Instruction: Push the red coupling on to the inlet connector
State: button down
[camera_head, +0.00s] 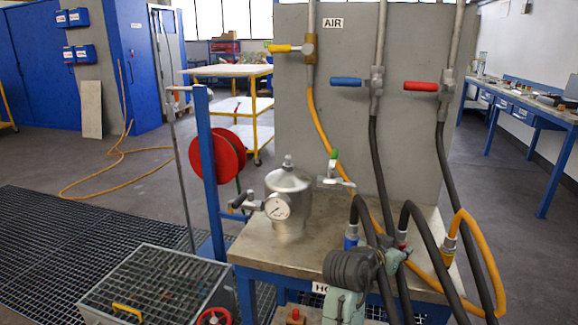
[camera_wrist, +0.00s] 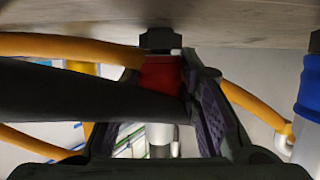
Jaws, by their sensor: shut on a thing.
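The red coupling (camera_wrist: 161,74) is between the two dark fingers of my gripper (camera_wrist: 165,85), which is shut on it. A dark fitting (camera_wrist: 160,39) adjoins its upper end in the wrist view, against the worktop. In the head view a little red of the coupling (camera_head: 402,236) shows at the end of a black hose, just above my gripper (camera_head: 394,259) at the table's front right. The steel vessel (camera_head: 289,197) with a round gauge (camera_head: 277,207) stands on the table to the left. I cannot tell which fitting is the inlet connector.
A blue coupling (camera_head: 351,240) is left of the red one; it also shows in the wrist view (camera_wrist: 313,95). Black and orange hoses (camera_head: 480,245) loop close around my gripper. A grey panel (camera_head: 340,130) with coloured valve handles stands behind. The table's left front corner is clear.

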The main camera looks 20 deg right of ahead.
aim_at(399, 232)
jog(key=shift+r+p, duration=2.05)
jog(key=shift+r, duration=0.45)
